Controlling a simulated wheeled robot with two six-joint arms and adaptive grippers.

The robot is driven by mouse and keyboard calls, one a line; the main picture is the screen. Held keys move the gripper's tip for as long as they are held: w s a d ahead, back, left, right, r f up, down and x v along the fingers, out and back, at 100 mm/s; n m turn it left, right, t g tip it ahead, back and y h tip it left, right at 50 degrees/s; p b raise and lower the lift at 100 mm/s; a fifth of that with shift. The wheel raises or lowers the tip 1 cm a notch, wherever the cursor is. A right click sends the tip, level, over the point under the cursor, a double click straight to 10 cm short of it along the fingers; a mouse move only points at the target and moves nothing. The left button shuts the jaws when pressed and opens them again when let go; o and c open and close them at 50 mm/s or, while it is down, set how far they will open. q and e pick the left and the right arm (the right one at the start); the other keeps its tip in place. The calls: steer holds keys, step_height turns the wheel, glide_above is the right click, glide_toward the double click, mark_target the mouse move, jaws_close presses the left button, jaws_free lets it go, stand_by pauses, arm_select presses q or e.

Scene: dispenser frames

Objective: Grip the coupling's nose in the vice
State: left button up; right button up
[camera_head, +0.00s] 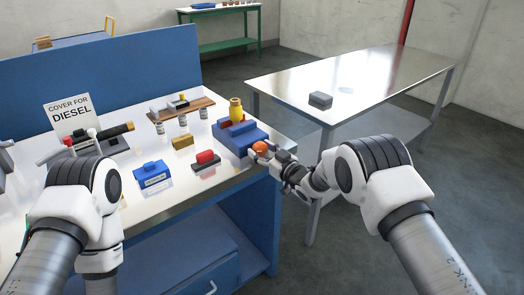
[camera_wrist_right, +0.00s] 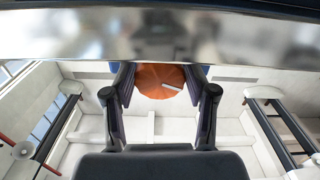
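The yellow coupling (camera_head: 236,109) stands upright at the top of the blue vice (camera_head: 237,138), at the bench's right edge. Its lower end is down among the jaws; I cannot tell whether they touch it. The vice's orange knob (camera_head: 261,147) faces the bench's right side. My right gripper (camera_head: 263,150) is at this knob. In the right wrist view, the orange knob (camera_wrist_right: 161,80) sits between the two fingertips, which appear closed against its sides. My left arm comes in at the lower left, and its gripper is out of view.
A red-topped block (camera_head: 206,160), a blue box (camera_head: 152,176) and a brass block (camera_head: 182,142) lie left of the vice. A wooden rack (camera_head: 180,108) and a "DIESEL" sign (camera_head: 72,118) stand behind. A steel table (camera_head: 365,75) with a grey block (camera_head: 320,100) is at right.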

steer(key=c, duration=0.5)
steer(key=shift+o, duration=0.2)
steer(key=shift+m, duration=2.2)
steer(key=o, duration=1.2)
steer(key=shift+c, duration=0.2)
steer(key=shift+s+d, duration=0.1)
steer(key=v, duration=1.1)
steer(key=shift+s+d, duration=0.2)
steer(key=shift+s, duration=0.1)
steer(key=shift+f, duration=0.1)
